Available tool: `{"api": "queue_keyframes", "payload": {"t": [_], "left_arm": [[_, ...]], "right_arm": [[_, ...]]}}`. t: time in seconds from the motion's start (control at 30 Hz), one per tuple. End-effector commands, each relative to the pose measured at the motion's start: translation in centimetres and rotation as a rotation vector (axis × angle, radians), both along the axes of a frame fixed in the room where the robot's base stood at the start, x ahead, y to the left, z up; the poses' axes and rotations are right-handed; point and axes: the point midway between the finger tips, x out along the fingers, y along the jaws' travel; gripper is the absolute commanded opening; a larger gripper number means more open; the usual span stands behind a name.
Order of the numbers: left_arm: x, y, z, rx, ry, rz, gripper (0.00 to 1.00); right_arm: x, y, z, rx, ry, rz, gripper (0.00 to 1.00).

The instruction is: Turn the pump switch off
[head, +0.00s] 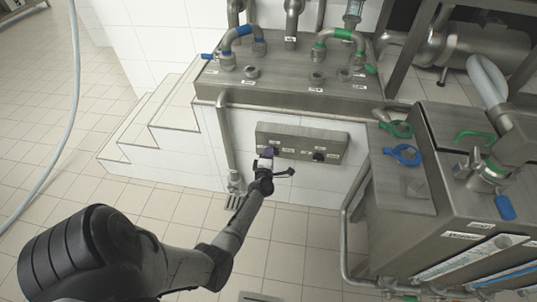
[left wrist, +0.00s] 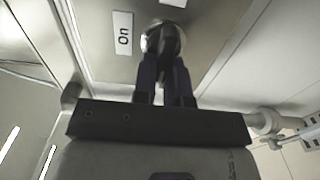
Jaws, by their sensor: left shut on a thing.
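The metal switch panel (head: 301,138) is mounted low on the white tiled wall. My left gripper (head: 267,154) is at the panel's left part, and its fingers (left wrist: 165,68) are shut on a round dark switch knob (left wrist: 161,36) in the left wrist view. A white label reading "On" (left wrist: 123,33) is on the panel just left of that knob. In the head view my gripper mostly hides this knob. A second dark knob (head: 318,156) is farther right on the panel, untouched. I cannot read which one is labelled as the pump's. My right gripper is not in view.
A steel tank with blue and green handles (head: 403,154) stands to the right. Above the panel is a steel ledge (head: 290,97) with pipe fittings. A vertical pipe (head: 226,140) runs left of the panel, beside white tiled steps (head: 150,130). Open floor lies in front.

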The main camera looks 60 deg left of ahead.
Motion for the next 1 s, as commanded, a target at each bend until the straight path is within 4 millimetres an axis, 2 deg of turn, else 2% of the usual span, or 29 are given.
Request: {"api": "queue_keyframes", "payload": {"t": [0.57, 0.6, 0.8, 0.83, 1.0], "left_arm": [[0.0, -0.03, -0.08, -0.017, -0.019, -0.001, 0.0], [0.0, -0.03, -0.08, -0.017, -0.019, -0.001, 0.17], [0.01, -0.02, -0.06, -0.016, -0.018, 0.0, 0.36], [0.01, -0.02, -0.06, -0.016, -0.018, 0.0, 0.38], [0.0, -0.01, -0.05, -0.014, -0.018, 0.0, 0.38]], "right_arm": [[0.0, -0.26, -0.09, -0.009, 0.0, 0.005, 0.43], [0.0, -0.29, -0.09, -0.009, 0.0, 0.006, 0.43], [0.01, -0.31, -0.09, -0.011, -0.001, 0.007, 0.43], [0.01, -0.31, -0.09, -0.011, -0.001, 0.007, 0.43], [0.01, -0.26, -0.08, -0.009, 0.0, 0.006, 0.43]]}}
